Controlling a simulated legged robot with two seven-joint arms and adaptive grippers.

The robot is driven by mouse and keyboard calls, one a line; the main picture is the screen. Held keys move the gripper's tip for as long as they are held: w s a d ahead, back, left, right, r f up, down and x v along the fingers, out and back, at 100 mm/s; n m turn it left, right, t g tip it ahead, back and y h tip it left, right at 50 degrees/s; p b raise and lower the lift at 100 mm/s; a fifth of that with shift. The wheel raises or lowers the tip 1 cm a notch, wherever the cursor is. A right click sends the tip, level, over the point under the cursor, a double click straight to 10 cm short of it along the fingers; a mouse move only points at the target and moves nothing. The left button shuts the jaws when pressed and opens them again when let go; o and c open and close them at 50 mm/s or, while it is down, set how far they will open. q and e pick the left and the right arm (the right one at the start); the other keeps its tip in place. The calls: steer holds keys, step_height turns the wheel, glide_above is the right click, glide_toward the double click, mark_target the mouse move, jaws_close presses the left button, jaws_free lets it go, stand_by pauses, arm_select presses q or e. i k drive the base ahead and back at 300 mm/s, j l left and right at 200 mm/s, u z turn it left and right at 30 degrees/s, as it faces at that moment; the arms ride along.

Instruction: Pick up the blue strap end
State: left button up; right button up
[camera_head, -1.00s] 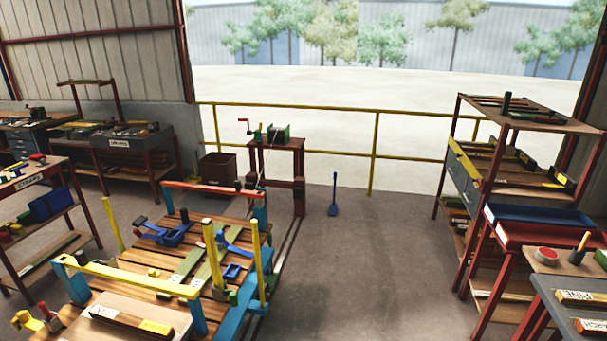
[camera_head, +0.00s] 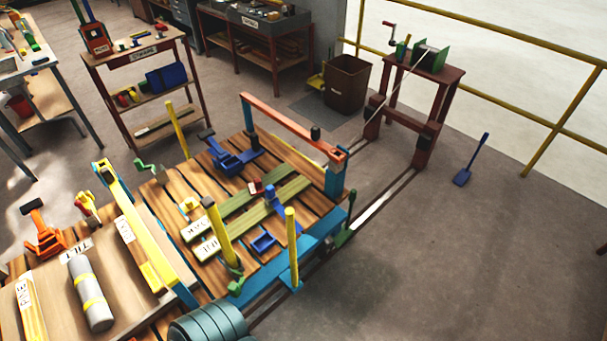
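Neither of my grippers is in view. No piece can be told for certain as the blue strap end. Several blue pieces are on the slatted wooden cart (camera_head: 172,201). A small blue open bracket (camera_head: 264,243) lies near its right side, beside the yellow posts. A blue upright piece (camera_head: 270,196) stands near the green boards. A larger blue clamp-like tool (camera_head: 233,158) lies toward the far end. A ribbed teal roll (camera_head: 208,326) is at the bottom edge, partly cut off.
Yellow posts (camera_head: 220,236) and an orange-red end bar (camera_head: 290,125) rise from the cart. A winch stand (camera_head: 420,110) and brown bin (camera_head: 345,84) stand behind. The floor at right is mostly clear around a blue shovel (camera_head: 470,160).

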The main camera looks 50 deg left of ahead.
mark_target(271, 191)
steer(key=i+j+z, duration=0.1)
steer(key=i, duration=0.9)
steer(key=i+z, duration=0.25)
steer(key=z, duration=0.25)
steer(key=i+j+z, duration=0.15)
steer(key=z, duration=0.35)
steer(key=j+z, duration=0.1)
steer(key=z, duration=0.5)
steer(key=i+j+z, duration=0.1)
steer(key=z, duration=0.5)
steer(key=j+z, duration=0.25)
steer(key=z, duration=0.35)
steer(key=j+z, duration=0.15)
steer(key=z, duration=0.45)
steer(key=j+z, duration=0.1)
steer(key=z, duration=0.5)
steer(key=k+j+z, duration=0.1)
steer(key=z, duration=0.5)
steer(key=k+z, duration=0.1)
steer(key=z, duration=0.5)
steer(key=k+z, duration=0.15)
steer(key=z, duration=0.45)
